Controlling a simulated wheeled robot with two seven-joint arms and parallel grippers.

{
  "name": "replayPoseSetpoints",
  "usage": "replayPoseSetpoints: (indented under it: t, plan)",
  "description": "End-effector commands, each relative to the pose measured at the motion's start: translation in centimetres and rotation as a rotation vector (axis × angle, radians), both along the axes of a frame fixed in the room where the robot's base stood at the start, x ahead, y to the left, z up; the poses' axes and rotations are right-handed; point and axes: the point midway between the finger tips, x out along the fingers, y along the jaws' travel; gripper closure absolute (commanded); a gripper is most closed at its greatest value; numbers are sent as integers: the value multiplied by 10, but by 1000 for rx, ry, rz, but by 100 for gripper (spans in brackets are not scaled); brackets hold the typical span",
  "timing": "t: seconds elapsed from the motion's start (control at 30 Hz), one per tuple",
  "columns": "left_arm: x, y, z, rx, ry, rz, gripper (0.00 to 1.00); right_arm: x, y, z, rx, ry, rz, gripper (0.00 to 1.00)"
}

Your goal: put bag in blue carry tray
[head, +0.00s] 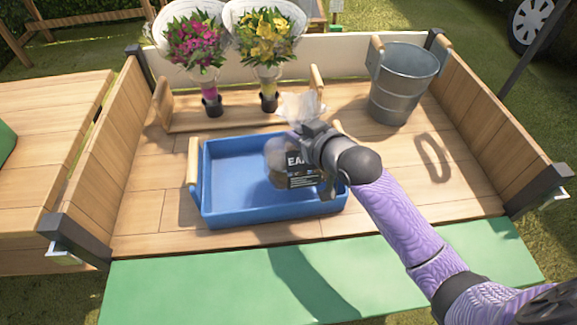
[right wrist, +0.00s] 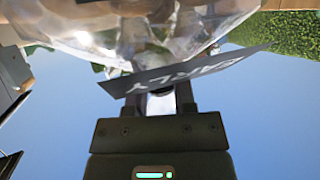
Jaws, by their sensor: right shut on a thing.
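A clear plastic bag with a black label (head: 301,171) is held by my right gripper (head: 309,140) over the right part of the blue carry tray (head: 222,212). The bag's top is crumpled and brown contents show dimly below. In the right wrist view the bag (right wrist: 130,35) fills the top, with the label (right wrist: 185,75) across the fingers. The gripper is shut on the bag. The tray has wooden handles and stands on the wooden cart bed; its visible inside is empty. The gripper hides its right end. I cannot tell whether the bag touches the tray floor. My left gripper is out of view.
A wooden holder (head: 235,115) behind the tray carries a pink bouquet (head: 196,42) and a yellow bouquet (head: 266,38). A metal bucket (head: 401,85) stands at the back right. Wooden side walls (head: 500,130) bound the cart. A green board (head: 230,290) lies in front.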

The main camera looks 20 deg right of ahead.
Motion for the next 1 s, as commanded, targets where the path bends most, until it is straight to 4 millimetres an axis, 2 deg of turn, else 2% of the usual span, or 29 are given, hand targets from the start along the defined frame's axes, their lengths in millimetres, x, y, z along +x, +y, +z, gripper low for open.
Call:
replayPoseSetpoints:
  t: [0.03,0.27,0.6,0.63,0.77,1.0]
  plan:
    - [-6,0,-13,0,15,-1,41,0,0,-22,1,6,-1,100]
    - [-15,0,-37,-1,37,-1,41,0,0,-59,-1,4,0,100]
    - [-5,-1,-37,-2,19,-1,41,0,0,-57,-2,-2,0,100]
    - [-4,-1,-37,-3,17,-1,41,-1,0,-58,-1,1,0,61]
    - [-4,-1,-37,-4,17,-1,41,-1,0,-58,-1,1,0,34]
    - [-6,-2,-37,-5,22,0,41,-1,0,-57,-1,0,0,32]
